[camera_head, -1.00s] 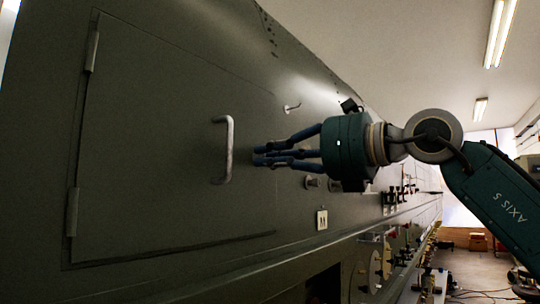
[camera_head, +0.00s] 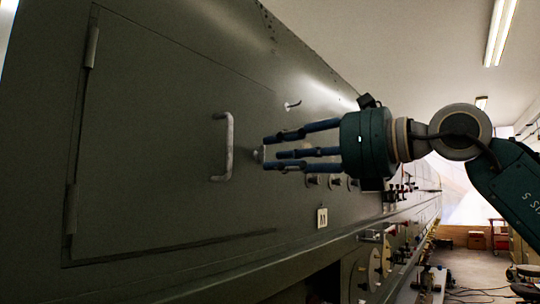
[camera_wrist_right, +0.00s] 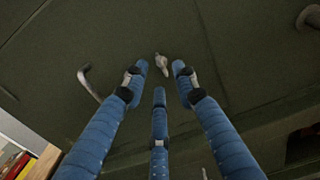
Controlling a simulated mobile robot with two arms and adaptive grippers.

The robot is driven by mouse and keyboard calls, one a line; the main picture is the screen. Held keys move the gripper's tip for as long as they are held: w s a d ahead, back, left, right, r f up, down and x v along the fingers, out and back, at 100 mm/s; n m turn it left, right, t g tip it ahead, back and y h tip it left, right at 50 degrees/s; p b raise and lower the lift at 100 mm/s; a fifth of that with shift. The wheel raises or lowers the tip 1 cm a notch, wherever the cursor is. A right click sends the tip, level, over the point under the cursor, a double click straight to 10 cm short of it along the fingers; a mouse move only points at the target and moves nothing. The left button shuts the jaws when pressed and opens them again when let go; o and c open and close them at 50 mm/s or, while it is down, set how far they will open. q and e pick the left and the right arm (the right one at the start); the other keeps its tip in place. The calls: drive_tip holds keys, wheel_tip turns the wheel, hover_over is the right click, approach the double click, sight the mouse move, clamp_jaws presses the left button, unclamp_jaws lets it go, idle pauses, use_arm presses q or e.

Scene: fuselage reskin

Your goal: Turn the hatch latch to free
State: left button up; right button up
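The dark green hatch (camera_head: 150,130) lies in the fuselage side, its panel flush with the skin around it. A small pale latch (camera_head: 258,153) sits near the hatch's right edge, just right of the grab handle (camera_head: 228,147). In the right wrist view the latch (camera_wrist_right: 161,63) is a short, slightly tilted lever ahead of the fingertips. My right gripper (camera_head: 270,153) has its blue fingers spread and empty, pointing at the latch with the tips close to it. The fingers (camera_wrist_right: 160,75) also show spread in the wrist view. My left gripper is out of view.
A small hook-like fitting (camera_head: 292,105) is on the skin above right of the latch. A white label (camera_head: 322,218) is below. Knobs and a ledge run along the wall at lower right.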

drive_tip(key=v, duration=0.9)
